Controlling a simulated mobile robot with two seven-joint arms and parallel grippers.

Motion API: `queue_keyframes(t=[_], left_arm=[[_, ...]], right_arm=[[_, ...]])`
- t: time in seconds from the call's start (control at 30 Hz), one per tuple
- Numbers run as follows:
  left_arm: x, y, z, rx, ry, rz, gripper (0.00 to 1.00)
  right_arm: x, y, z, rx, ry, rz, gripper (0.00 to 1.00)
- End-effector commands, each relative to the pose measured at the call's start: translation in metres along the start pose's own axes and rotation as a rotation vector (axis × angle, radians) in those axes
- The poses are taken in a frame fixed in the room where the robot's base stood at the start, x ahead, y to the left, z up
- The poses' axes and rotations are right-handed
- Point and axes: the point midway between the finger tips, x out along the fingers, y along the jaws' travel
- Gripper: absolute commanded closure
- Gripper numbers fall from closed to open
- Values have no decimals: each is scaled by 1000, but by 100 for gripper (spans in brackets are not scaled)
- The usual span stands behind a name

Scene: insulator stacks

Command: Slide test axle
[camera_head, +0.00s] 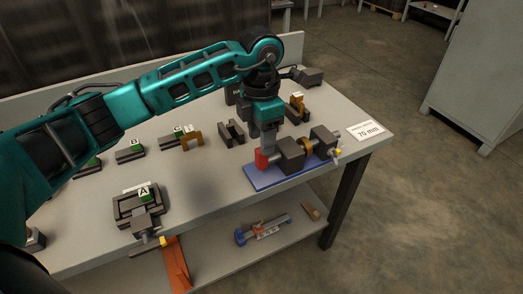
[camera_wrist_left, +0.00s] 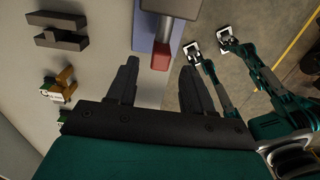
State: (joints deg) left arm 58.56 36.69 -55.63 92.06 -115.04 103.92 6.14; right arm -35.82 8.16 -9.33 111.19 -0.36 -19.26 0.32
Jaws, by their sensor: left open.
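A fixture on a blue plate (camera_head: 262,181) stands near the table's front right edge. It has two dark blocks (camera_head: 290,155) with a brass-coloured part (camera_head: 308,148) between them and a yellow tip (camera_head: 337,152) at the right end. A red block (camera_head: 262,160) is at its left end; I cannot tell how it joins the axle. My left gripper (camera_head: 268,146) points down at the red end. In the left wrist view it (camera_wrist_left: 160,78) is open, and the red block (camera_wrist_left: 160,56) lies in line with the gap between the fingers.
A "70 mm" card (camera_head: 366,132) lies to the right. A dark part labelled A (camera_head: 137,206) stands at the front left. Several dark parts, including a U-shaped block (camera_head: 231,134), stand behind. The lower shelf (camera_head: 225,262) holds loose parts.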

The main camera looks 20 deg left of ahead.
Motion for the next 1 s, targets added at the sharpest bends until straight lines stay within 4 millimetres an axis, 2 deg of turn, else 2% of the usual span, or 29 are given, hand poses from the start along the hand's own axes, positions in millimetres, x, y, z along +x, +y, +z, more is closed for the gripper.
queue_keyframes(t=[0.1, 0.3, 0.67, 1.0], left_arm=[[22, -1, 0, 1, 2, -2, 49], [44, -1, 0, 1, 0, -1, 49], [49, -1, 0, 2, -1, -1, 49], [48, -1, 1, 2, -1, -1, 81]], right_arm=[[0, 0, 0, 0, 0, 0, 100], [0, 0, 1, 0, 0, 0, 100], [0, 0, 1, 0, 0, 0, 100], [0, 0, 1, 0, 0, 0, 100]])
